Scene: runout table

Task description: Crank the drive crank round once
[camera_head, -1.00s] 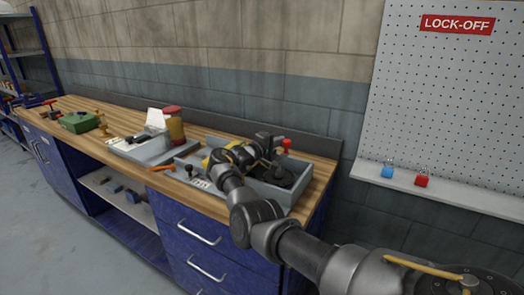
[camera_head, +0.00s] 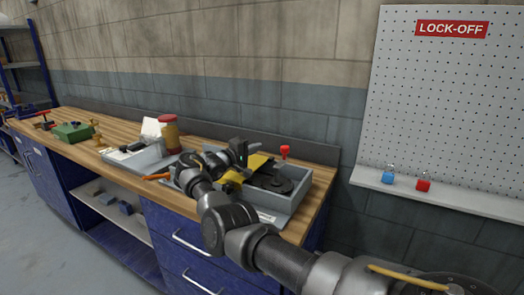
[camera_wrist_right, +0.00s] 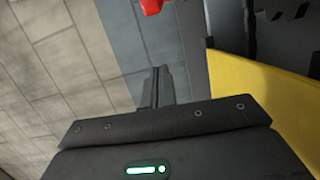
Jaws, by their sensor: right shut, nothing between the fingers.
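The grey open unit (camera_head: 282,212) stands at the right end of the bench. Inside it are a black round part (camera_head: 270,180) and a yellow plate (camera_head: 256,162); a red knob (camera_head: 285,152) rises at its back edge. I cannot tell which of these parts is the drive crank. My right gripper (camera_head: 240,150) is above the unit's left side, beside the yellow plate. In the right wrist view its fingers (camera_wrist_right: 157,88) are together with nothing between them, apart from the yellow plate (camera_wrist_right: 255,95) and red knob (camera_wrist_right: 150,5). My left gripper is out of view.
A grey tray (camera_head: 140,160) and an amber jar with a red lid (camera_head: 169,133) stand left of the unit. An orange tool (camera_head: 156,177) lies in front. The wall is close behind. A shelf (camera_head: 450,200) at right holds blue and red padlocks.

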